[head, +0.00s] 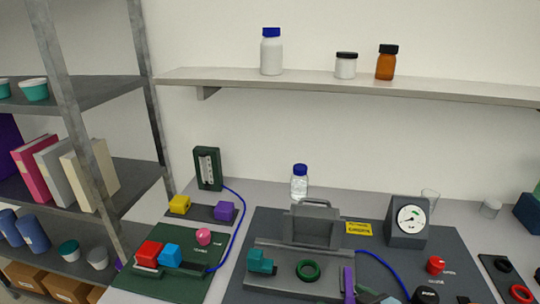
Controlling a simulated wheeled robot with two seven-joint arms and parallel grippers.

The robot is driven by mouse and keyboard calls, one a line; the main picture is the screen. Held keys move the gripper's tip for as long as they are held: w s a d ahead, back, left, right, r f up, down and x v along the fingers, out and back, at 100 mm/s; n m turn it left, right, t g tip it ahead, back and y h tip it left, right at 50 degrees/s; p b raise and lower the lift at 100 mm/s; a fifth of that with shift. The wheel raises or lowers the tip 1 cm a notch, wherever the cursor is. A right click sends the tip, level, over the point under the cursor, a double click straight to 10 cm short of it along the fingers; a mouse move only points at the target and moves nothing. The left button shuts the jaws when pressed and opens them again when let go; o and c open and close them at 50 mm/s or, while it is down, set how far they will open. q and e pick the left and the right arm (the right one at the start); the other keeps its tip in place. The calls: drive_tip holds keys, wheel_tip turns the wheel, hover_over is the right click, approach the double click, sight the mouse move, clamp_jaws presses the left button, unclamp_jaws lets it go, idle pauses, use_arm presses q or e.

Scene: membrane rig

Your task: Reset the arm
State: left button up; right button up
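Neither of my grippers shows clearly in the head view. A grey membrane rig (300,258) stands on a dark mat (262,222) on the bench, with an upright grey plate and bar (314,222) at its back. A teal block (261,262) and a green ring (308,270) sit on the rig. A purple upright piece (348,282) stands at its front right and is cut off by the lower edge. A blue tube (385,262) curves away to the right. I cannot tell which part is the arm.
A green board (178,240) at left holds red (149,253) and blue (170,254) blocks and a pink knob (203,236). A dial gauge (408,222), red knob (435,265) and black knob (425,295) stand at right. A clear bottle (299,182) stands behind the rig. Metal shelving (100,95) borders the left.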

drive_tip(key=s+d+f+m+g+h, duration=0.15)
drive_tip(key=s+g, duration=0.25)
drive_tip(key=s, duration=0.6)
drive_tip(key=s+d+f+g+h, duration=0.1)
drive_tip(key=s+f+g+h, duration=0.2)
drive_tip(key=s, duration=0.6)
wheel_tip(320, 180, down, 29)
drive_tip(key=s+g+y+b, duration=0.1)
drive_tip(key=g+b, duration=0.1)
drive_tip(key=b, duration=0.3)
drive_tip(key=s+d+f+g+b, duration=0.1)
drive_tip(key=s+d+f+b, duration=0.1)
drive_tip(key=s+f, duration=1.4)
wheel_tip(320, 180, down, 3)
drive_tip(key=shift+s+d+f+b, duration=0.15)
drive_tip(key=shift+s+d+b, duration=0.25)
drive_tip(key=shift+b, duration=0.45)
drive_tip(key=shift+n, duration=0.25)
